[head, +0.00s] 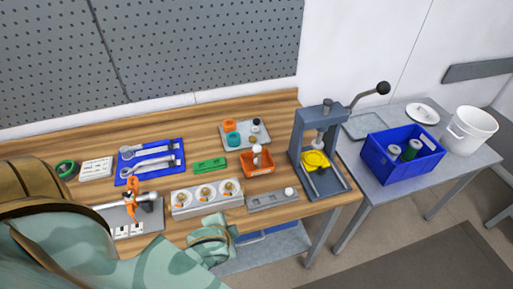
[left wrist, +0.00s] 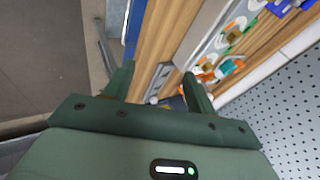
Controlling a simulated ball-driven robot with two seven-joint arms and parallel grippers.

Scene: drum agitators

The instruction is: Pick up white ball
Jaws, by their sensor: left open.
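A small white ball (head: 289,191) sits at the right end of a grey fixture bar (head: 270,201) near the front edge of the wooden bench. A small white round thing, likely this ball, also shows in the left wrist view (left wrist: 153,100), low between the fingers. Another white round-topped piece (head: 257,150) stands in an orange tray (head: 258,170). My left gripper (left wrist: 158,68) is open and empty, its two green fingers apart. In the head view my left gripper (head: 213,240) is by the bench's front edge, left of the bar. My right gripper is not seen.
A grey block with several round fittings (head: 207,198) lies left of the bar. An arbor press (head: 320,150) stands to the right. A blue crate (head: 402,153) and white bucket (head: 470,130) stand on the side table. Floor in front of the bench's right end is clear.

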